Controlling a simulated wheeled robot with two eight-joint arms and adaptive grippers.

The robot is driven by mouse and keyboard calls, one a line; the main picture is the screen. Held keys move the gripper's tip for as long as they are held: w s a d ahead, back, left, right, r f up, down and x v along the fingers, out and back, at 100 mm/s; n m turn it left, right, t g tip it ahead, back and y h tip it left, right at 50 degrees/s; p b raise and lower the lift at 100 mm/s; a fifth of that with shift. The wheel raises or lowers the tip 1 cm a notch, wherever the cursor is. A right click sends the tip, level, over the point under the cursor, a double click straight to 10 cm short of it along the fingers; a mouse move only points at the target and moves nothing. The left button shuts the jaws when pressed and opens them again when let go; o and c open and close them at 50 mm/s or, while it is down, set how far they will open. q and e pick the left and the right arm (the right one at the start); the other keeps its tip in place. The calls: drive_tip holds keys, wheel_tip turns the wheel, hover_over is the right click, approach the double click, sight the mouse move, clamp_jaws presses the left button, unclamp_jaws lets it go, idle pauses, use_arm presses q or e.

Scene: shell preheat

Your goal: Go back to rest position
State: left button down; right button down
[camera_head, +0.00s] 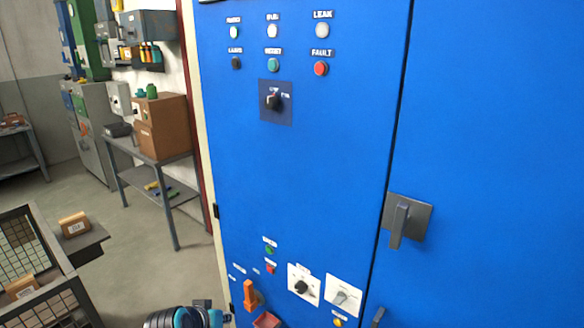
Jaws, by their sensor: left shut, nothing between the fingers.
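A tall blue cabinet (300,170) fills the middle and right of the view. Its upper panel has several lamps and buttons, among them a red FAULT button (320,68), and a black rotary switch (273,101) on a dark plate. Lower down are an orange lever handle (250,294), a black knob (301,287) on a white plate and a grey knob (343,296). My left gripper (205,313) shows only in part at the bottom edge, black and teal. It is shut and empty, in front of the cabinet's lower left. My right gripper is out of view.
A grey door handle (400,222) sticks out of the cabinet's right door. A wire-sided cart (62,262) stands at lower left, near a small box (75,224) on a dark surface. A workbench (150,180) with a brown box stands behind. Open floor lies between.

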use_arm(q)
drive_tip(key=s+f+g+y+b, duration=0.1)
drive_tip(key=s+y+b, duration=0.1)
drive_tip(key=s, duration=1.3)
drive_tip(key=shift+s+a, duration=0.35)
